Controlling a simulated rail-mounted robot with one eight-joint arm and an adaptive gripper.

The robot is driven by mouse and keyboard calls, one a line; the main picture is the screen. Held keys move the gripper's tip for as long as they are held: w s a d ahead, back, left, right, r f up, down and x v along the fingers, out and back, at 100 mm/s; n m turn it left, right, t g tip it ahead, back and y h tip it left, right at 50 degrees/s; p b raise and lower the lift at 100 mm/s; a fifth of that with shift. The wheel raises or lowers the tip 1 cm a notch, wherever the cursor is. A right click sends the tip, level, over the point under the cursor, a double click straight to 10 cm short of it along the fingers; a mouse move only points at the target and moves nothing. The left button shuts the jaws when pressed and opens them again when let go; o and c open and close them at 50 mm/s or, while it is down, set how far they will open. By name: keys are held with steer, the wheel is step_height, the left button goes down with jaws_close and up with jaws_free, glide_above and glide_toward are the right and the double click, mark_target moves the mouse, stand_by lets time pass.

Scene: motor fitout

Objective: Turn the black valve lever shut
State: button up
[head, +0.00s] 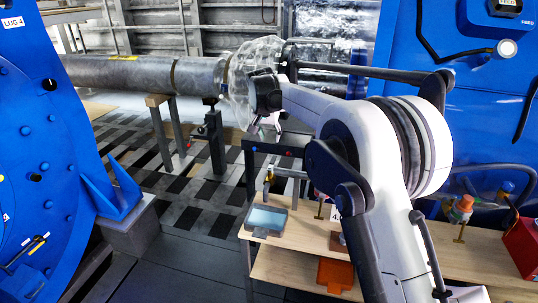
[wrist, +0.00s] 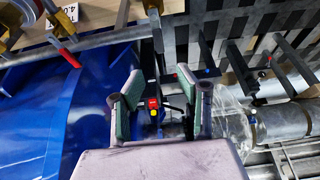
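My gripper (wrist: 161,88) is open and empty, with its two green-grey fingers apart in the wrist view. In the head view my gripper (head: 265,98) is near the plastic-wrapped pipe end, above the bench. A dark upright bar (wrist: 158,50) shows beyond and between the fingers; I cannot tell whether it belongs to the black valve lever. In the head view a brass fitting (head: 268,179) sits on that pipe; no black lever stands out clearly.
A red-handled valve (wrist: 62,52) is at the wrist view's upper left. Blue motor housings (head: 50,150) stand on both sides. A wrapped pipe (head: 140,75) rests on stands behind.

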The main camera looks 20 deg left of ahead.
mark_target(273, 159)
steer(key=p+x, duration=0.1)
steer(key=x, duration=1.2)
steer(key=shift+w+f, duration=0.15)
steer(key=shift+f, duration=0.1)
jaws_close()
